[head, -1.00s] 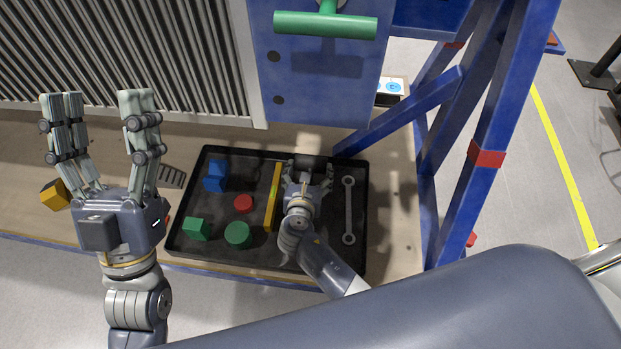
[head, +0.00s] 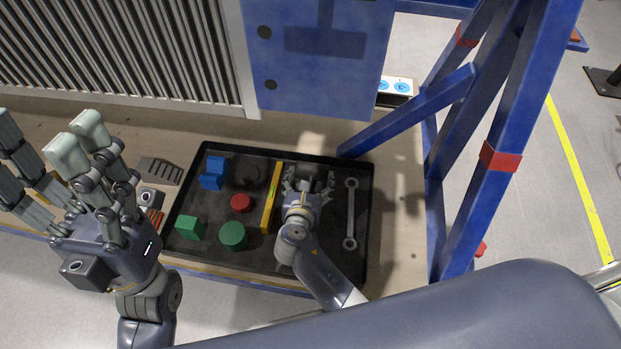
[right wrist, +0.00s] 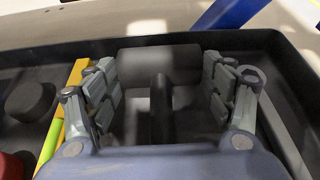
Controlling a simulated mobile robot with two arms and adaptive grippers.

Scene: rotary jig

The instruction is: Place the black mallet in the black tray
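The black mallet shows in the right wrist view, with its dark cylindrical head (right wrist: 160,66) lying crosswise and its handle (right wrist: 160,110) running toward my palm. It is low in the black tray (head: 365,225), against the dark floor. My right gripper (head: 308,180) is inside the tray. In the right wrist view its fingers (right wrist: 160,90) are spread on both sides of the mallet, with gaps beside the handle. In the head view the mallet cannot be made out under the hand. My left gripper (head: 48,140) is open and empty, raised at the left.
The tray holds a yellow bar (head: 271,197), a wrench (head: 351,215), a blue block (head: 212,173), a red disc (head: 241,203), a green cube (head: 189,228) and a green cylinder (head: 233,236). A blue frame (head: 465,210) stands to the right.

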